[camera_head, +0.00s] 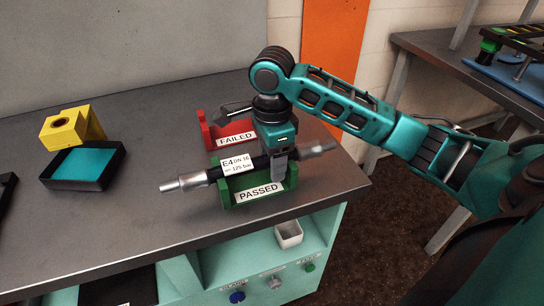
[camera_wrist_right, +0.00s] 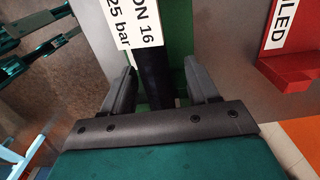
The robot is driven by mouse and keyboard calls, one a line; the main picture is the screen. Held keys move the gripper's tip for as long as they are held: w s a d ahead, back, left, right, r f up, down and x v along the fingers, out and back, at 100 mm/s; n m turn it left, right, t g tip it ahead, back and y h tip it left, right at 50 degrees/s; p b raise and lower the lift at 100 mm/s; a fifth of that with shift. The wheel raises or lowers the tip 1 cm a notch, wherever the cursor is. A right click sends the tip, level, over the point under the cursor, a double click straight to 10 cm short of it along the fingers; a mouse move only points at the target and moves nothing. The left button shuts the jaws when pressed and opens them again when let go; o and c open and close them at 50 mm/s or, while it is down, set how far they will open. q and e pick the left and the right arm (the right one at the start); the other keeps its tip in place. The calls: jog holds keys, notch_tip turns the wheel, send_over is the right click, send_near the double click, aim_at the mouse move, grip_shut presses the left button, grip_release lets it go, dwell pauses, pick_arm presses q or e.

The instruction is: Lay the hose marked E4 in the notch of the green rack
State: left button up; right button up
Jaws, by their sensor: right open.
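The hose marked E4 (camera_head: 198,180) is black with metal end fittings and a white label (camera_head: 238,165). It lies across the green rack (camera_head: 245,186), whose front plate reads PASSED. The hose looks level and seated at the rack's top, though the arm and label hide part of the notch. My right gripper (camera_head: 279,168) points down over the rack, right of the label. In the right wrist view, its open fingers (camera_wrist_right: 160,85) stand on both sides of the hose (camera_wrist_right: 153,72), apart from it. My left gripper is not in view.
A red rack (camera_head: 224,129) marked FAILED stands just behind the green one. A yellow block (camera_head: 72,129) and a black tray with a blue-green inside (camera_head: 87,166) are at the left. The bench's front edge is close to the green rack. Bare bench lies between tray and racks.

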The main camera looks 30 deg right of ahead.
notch_tip(320, 180, up, 12)
jog(key=p, duration=0.4)
jog(key=shift+r+p, duration=0.15)
jog(key=shift+p, duration=0.2)
dwell(0.3)
